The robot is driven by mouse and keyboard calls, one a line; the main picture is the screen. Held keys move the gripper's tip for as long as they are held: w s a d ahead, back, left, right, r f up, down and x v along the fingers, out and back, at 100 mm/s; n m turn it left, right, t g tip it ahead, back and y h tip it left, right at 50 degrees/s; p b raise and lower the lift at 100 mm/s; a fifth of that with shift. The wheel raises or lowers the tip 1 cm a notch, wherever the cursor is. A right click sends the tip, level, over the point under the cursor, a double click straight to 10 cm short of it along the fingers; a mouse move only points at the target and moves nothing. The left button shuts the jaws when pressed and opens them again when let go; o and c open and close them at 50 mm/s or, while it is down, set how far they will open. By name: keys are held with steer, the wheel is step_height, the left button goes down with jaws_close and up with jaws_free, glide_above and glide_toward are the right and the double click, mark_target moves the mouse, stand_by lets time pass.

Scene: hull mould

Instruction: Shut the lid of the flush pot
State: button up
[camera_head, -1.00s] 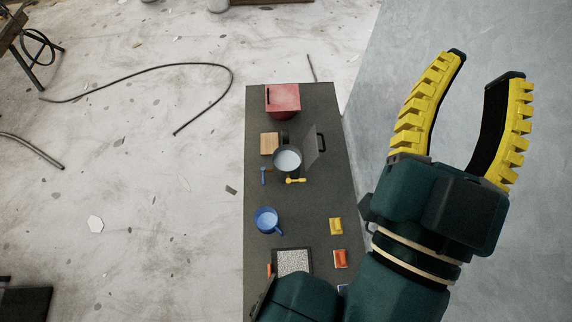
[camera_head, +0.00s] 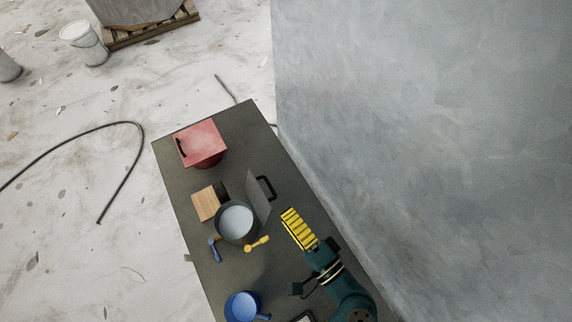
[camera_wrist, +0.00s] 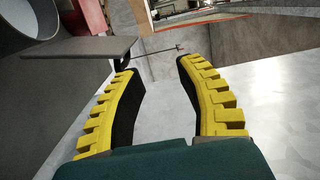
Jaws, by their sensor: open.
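The flush pot (camera_head: 222,236) stands on the dark table, a round dark pot with pale contents. Its grey lid (camera_head: 257,198) stands open, tilted up on the pot's right side, with a black handle (camera_head: 267,187) on its outer face. My gripper (camera_head: 290,212) is open and empty, to the right of the lid and apart from it in the head view. In the wrist view, my gripper's yellow fingers (camera_wrist: 155,69) are spread. The lid (camera_wrist: 80,48) shows there as a flat grey plate left of the fingertips, with the pot (camera_wrist: 65,12) behind it.
A red box (camera_head: 202,143) stands behind the pot and a wooden block (camera_head: 205,203) sits left of it. A blue-handled tool (camera_head: 215,250), a yellow tool (camera_head: 256,244) and a blue mug (camera_head: 239,307) lie nearer. A large grey wall (camera_head: 430,150) rises right of the table (camera_head: 180,180).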

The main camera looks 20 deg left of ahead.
mark_target(269, 184)
steer(key=s+d+f+m+t+h+b, duration=0.1)
steer(key=s+d+f+m+t+h, duration=0.2)
steer(key=f, duration=0.4)
steer(key=shift+n+g+y, duration=0.3)
steer(key=shift+g+y, duration=0.3)
steer(key=x, duration=0.5)
steer(key=p+x, duration=0.1)
steer(key=x, duration=1)
steer(key=shift+w+d+r, duration=0.15)
steer(key=shift+w+r, duration=0.1)
steer(key=shift+w, duration=0.15)
jaws_close()
